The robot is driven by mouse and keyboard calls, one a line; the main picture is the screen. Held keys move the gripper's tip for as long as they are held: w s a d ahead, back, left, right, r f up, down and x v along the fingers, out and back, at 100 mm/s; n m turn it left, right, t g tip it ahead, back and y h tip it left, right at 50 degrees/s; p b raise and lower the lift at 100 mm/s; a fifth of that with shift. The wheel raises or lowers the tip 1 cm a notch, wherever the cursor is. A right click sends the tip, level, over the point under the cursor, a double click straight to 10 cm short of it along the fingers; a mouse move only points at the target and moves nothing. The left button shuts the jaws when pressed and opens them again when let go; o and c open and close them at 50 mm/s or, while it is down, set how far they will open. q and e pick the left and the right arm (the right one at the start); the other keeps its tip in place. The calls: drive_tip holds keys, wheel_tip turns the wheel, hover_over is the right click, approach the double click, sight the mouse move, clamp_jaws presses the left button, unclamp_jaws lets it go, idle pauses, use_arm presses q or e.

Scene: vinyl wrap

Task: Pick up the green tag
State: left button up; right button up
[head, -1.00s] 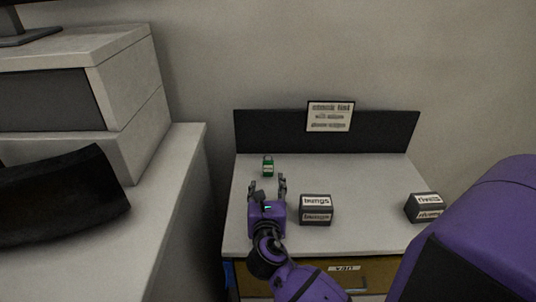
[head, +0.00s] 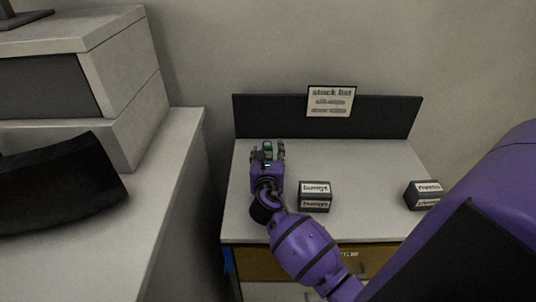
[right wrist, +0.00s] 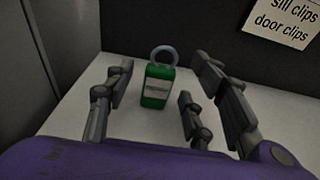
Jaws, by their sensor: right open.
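The green tag (head: 267,148) stands upright near the back left of the white desk (head: 375,165). In the right wrist view the green tag (right wrist: 157,86) has a grey ring on top and a pale label on its front. My right gripper (head: 267,150) is open, with its fingers on either side of the tag. In the right wrist view the fingers of my right gripper (right wrist: 160,95) are apart, and gaps show between them and the tag. The gripper partly hides the tag in the head view. My left gripper is not in view.
Two dark labelled boxes stand on the desk: one in the middle (head: 315,197), one at the right (head: 422,195). A dark back panel (head: 400,116) with a stock list sign (head: 331,101) rises behind. A light cabinet (head: 165,190) stands left, across a gap.

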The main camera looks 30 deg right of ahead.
drive_tip(key=c, duration=1.2)
